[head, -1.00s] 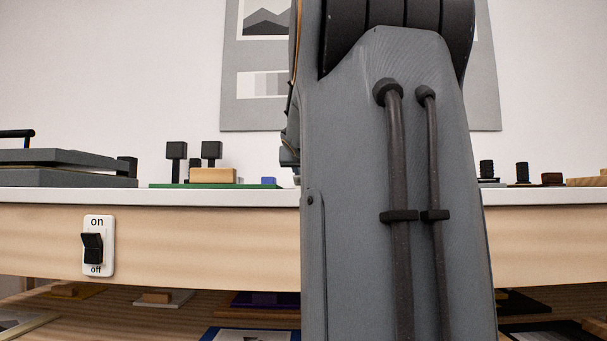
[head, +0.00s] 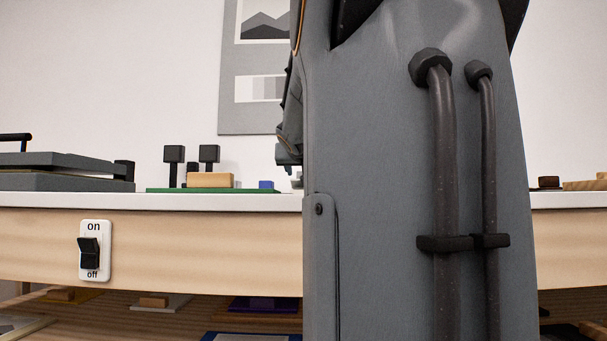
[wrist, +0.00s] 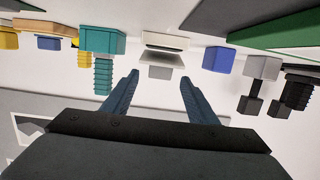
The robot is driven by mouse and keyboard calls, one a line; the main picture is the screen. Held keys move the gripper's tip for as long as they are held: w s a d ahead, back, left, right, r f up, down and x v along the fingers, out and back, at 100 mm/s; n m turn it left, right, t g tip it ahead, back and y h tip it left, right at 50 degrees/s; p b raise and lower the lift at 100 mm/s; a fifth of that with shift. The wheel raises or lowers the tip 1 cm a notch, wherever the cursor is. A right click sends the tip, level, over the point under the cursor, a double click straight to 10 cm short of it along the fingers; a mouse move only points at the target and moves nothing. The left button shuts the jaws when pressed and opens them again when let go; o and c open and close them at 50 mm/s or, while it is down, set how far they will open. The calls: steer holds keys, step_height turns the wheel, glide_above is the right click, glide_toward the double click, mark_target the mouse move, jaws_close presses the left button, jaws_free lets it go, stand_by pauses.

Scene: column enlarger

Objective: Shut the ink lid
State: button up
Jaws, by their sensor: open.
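My gripper (wrist: 159,76) is open and empty in the wrist view, its two blue-grey fingers apart. A small white and grey piece (wrist: 165,42), perhaps the ink lid, shows ahead between the fingertips. It looks like a pale panel with a grey tab; I cannot tell how far open it stands, nor whether the fingers touch it. The wrist picture is upside down, with the tabletop along its top. In the head view my arm hides this area and the gripper's fingertips.
In the wrist view, a teal block with a ribbed post (wrist: 102,42) stands left of the piece, and a blue block (wrist: 218,59) right of it. In the head view, a grey hinged box (head: 65,184) and a green board (head: 215,190) stand left; a switch (head: 95,250) is on the table front.

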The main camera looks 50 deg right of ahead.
steer(key=shift+v, duration=1.75)
